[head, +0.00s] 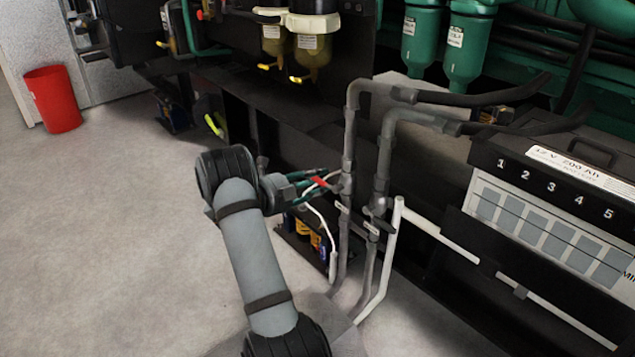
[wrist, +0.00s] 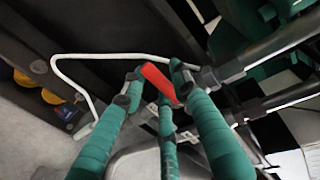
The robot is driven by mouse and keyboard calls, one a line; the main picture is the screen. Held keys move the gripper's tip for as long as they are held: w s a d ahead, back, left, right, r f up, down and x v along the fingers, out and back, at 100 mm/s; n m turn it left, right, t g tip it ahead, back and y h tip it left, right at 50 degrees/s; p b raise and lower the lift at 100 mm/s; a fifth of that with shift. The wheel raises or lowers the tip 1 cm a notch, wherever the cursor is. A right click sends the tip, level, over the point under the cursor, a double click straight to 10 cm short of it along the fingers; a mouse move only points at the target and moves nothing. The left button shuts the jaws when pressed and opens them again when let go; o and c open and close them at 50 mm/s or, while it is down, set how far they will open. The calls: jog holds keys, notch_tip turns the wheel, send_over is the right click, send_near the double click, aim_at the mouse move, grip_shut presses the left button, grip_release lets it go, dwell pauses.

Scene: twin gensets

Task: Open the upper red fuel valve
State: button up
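The red valve handle (head: 320,181) is beside the left grey vertical pipe (head: 349,140), at about mid-height. In the wrist view the red handle (wrist: 160,83) lies slanted between the tips of my green-wrapped fingers. My gripper (head: 308,183) reaches in from the left at the handle's height. In the wrist view my gripper (wrist: 157,72) has its fingertips apart on either side of the handle. A third green finger shows below the handle. I cannot tell whether any finger touches it. The valve body is mostly hidden.
A second grey pipe (head: 384,160) stands close to the right, with a white pipe (head: 392,250) beside it. A battery box (head: 555,190) is at the right. A red bin (head: 53,99) stands at far left. The floor at left is clear.

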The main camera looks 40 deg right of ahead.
jog(key=c, duration=0.6)
grip_shut()
